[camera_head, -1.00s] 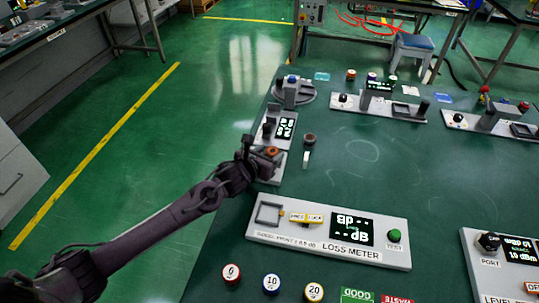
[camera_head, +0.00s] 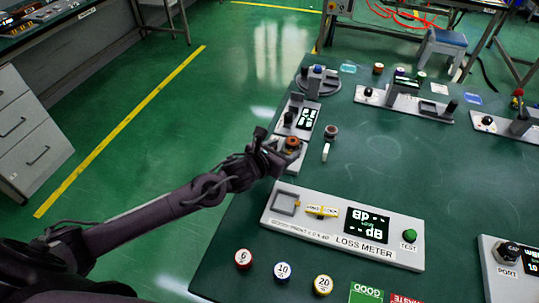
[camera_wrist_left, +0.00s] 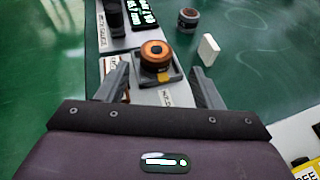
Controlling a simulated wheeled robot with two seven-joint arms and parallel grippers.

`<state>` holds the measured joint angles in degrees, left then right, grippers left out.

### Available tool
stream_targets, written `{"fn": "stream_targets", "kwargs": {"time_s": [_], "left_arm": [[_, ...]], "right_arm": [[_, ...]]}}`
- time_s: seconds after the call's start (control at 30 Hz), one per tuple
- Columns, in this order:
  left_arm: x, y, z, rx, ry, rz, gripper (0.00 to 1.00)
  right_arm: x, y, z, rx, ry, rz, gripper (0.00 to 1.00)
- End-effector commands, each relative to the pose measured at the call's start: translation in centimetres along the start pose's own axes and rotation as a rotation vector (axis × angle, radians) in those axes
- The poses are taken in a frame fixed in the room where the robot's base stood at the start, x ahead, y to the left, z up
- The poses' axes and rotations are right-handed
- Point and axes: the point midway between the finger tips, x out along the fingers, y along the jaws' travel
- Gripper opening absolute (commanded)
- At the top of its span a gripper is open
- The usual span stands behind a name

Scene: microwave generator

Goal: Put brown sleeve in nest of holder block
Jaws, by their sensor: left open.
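The brown sleeve (camera_head: 292,141), a short copper-brown cylinder with a dark centre, sits upright in the square grey nest of the holder block (camera_head: 291,165) at the table's left edge. In the left wrist view the sleeve (camera_wrist_left: 154,54) is within the raised rim of the block (camera_wrist_left: 178,68), which has a yellow mark at the front. My left gripper (camera_head: 277,157) is open and empty on the near side of the sleeve. In the left wrist view its fingers (camera_wrist_left: 160,90) are wide apart, with the sleeve beyond and between them, clear of both. My right gripper is not in view.
A dark round-topped piece (camera_head: 331,131) and a small white piece (camera_head: 326,152) stand right of the block. A display unit (camera_head: 303,117) adjoins it behind. The loss meter (camera_head: 340,240) lies in front, with numbered caps (camera_head: 283,271) nearer. The table's middle is clear.

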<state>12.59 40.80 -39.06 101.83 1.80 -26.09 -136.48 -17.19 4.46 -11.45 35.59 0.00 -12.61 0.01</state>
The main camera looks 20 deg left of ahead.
Motion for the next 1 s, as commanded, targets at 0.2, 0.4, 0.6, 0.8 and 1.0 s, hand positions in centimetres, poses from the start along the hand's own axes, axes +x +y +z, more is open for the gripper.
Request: {"fn": "stream_targets", "kwargs": {"time_s": [0.2,0.4,0.6,0.8,1.0], "left_arm": [[-4.3,0.2,0.0,0.003,-0.003,0.002,0.6],[-6.5,0.2,0.2,-0.001,-0.006,0.003,0.6],[-7.1,0.2,0.3,-0.002,-0.007,0.003,0.6],[-7.0,0.2,0.4,-0.002,-0.008,0.004,0.6],[-7.0,0.2,0.4,-0.002,-0.008,0.004,0.6]], "right_arm": [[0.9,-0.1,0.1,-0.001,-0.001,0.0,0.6],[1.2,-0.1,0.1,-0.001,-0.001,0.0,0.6],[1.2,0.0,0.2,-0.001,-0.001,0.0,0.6],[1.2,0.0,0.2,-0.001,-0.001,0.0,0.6],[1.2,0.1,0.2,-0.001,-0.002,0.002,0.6]]}}
